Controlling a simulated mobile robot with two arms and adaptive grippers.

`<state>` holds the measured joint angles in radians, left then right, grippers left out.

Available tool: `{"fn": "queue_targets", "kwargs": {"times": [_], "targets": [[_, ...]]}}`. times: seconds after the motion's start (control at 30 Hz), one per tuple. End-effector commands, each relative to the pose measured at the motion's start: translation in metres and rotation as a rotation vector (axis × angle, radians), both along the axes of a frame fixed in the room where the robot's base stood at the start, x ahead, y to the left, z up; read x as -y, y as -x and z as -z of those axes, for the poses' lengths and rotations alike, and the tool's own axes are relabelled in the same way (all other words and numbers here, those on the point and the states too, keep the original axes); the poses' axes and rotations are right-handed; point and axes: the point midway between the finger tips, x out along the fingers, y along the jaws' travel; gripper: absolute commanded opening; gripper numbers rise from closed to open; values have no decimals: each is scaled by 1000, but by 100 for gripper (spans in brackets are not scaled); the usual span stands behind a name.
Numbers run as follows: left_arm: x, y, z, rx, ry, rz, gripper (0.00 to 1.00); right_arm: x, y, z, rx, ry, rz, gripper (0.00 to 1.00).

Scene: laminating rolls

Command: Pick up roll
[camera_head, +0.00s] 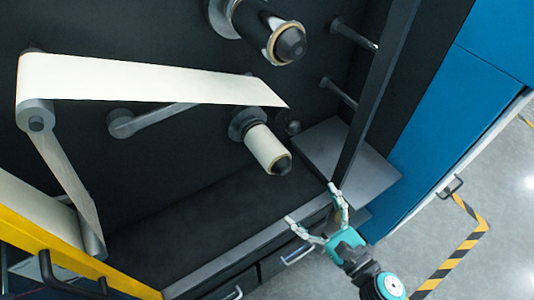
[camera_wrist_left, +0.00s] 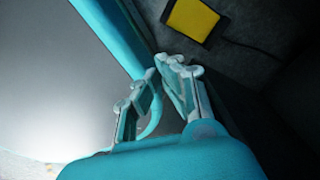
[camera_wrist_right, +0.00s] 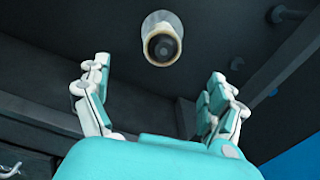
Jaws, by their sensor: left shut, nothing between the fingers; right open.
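A cream roll (camera_head: 264,148) sits on a short dark spindle on the machine's back wall. It also shows end-on in the right wrist view, as a pale ring (camera_wrist_right: 162,43) around a dark core. My right gripper (camera_head: 312,205) is open and empty, below and to the right of the roll and apart from it. In the right wrist view its fingers (camera_wrist_right: 160,90) are spread wide, with the roll beyond them and between them. My left gripper (camera_wrist_left: 160,72) shows only in the left wrist view; its fingers are close together and empty.
Another spindle with a thin cream ring (camera_head: 280,42) is above. A pale web (camera_head: 130,78) runs over a grey roller at left. A grey ledge (camera_head: 345,160) and dark upright post stand right of the roll. A yellow rail (camera_head: 75,262) is lower left.

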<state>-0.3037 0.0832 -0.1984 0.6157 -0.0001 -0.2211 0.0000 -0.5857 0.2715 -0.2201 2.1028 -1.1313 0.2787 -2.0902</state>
Motion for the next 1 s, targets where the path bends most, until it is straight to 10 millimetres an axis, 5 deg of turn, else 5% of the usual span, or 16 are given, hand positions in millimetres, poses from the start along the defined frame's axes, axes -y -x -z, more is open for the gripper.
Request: {"fn": "queue_targets", "kwargs": {"times": [0.5,1.0], "targets": [[6,-7,-38,11,8,3,0,-56,-84,-7,13,8,-3,93],[3,-7,-55,12,4,-1,0,-83,-132,-10,12,5,-2,93]]}}
